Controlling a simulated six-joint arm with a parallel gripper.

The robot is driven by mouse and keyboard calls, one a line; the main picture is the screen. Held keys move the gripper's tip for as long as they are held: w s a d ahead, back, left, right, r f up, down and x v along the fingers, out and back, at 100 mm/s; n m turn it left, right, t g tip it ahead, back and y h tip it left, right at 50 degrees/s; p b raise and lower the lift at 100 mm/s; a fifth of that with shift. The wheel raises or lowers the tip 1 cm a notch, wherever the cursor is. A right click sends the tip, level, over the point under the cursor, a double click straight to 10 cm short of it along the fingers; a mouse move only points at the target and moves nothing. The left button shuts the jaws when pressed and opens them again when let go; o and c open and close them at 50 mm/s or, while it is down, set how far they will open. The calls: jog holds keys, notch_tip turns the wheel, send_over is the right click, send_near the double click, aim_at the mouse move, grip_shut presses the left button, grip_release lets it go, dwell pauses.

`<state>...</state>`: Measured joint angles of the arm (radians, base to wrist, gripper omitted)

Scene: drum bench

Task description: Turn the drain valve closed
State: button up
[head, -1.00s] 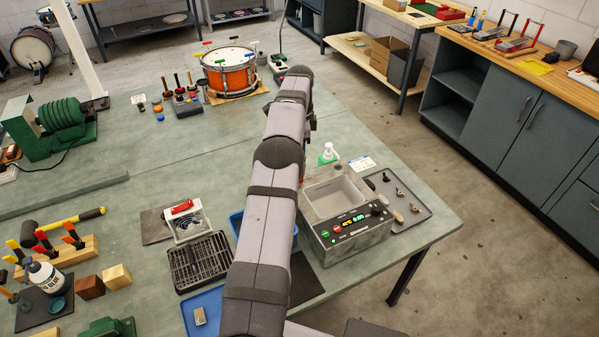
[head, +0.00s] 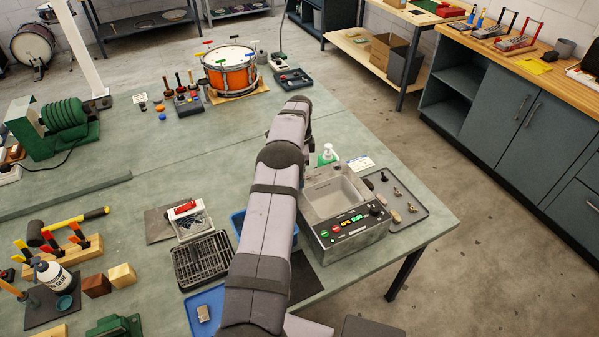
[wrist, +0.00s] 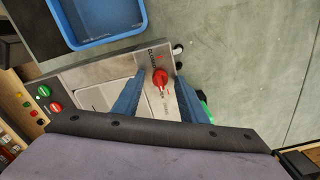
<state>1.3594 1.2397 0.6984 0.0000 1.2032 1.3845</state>
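The drain valve is a red knob (wrist: 160,78) on a light metal plate at the end of the washing tank, in the wrist view. Small lettering runs along the plate on both sides of the knob; it is mostly too small to read. My gripper (wrist: 159,76) is open, with one blue finger on each side of the knob and visible gaps between. I cannot tell whether the fingertips are level with the knob or above it. In the head view the grey tank (head: 348,240) stands right of my arm, which hides the valve and gripper.
A blue bin (wrist: 100,42) lies close to the tank. A green-and-white bottle (head: 327,154) stands behind it. A grey tray (head: 420,215) with small parts lies to the right. Open bench top (wrist: 245,50) lies beyond the valve.

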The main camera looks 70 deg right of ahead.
jog(key=shift+c, duration=0.6)
grip_shut()
jog(key=shift+n+b, duration=0.3)
jog(key=shift+b, duration=0.05)
jog(key=n+b, duration=0.2)
jog(key=n, duration=0.1)
jog(key=shift+f, duration=0.1)
jog(key=n+b, duration=0.1)
jog(key=n, duration=0.8)
jog(key=shift+n, duration=0.3)
jog(key=n, duration=0.4)
jog(key=shift+r+n, duration=0.2)
jog(key=shift+n, duration=0.2)
